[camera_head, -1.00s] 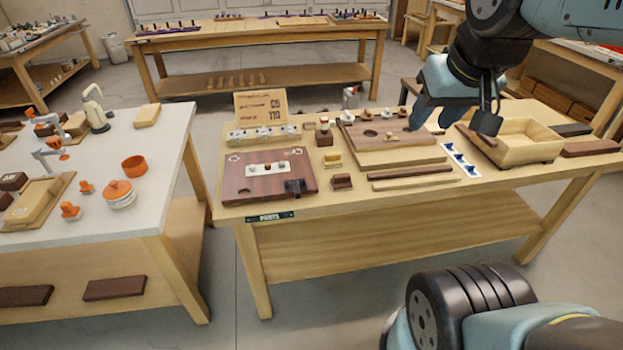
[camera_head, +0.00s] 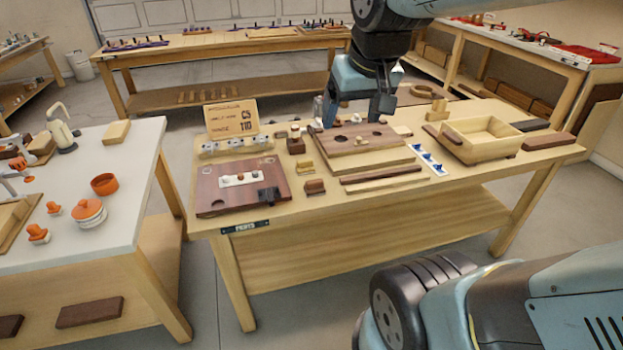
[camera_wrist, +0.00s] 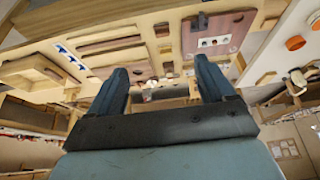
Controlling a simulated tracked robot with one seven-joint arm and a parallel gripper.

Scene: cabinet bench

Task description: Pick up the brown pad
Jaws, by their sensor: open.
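Several brown pieces could be the brown pad, and I cannot tell which is meant. A small brown block (camera_head: 314,187) stands near the front edge of the wooden bench (camera_head: 330,215). A long brown strip (camera_head: 381,174) lies to its right. A flat brown slab (camera_head: 549,141) lies at the bench's right end, and a short brown piece (camera_head: 436,132) rests at the tray's left side. My gripper (camera_head: 356,112) is open and empty, above the back of the holed brown board (camera_head: 345,145). Its two fingers also show spread apart in the wrist view (camera_wrist: 160,72).
A light wooden tray (camera_head: 485,150) stands at the bench's right. A dark red-brown panel (camera_head: 222,200) with a white strip lies at the left, with a sign (camera_head: 231,118) behind it. A white table (camera_head: 125,185) stands further left. Bare bench shows along the front edge.

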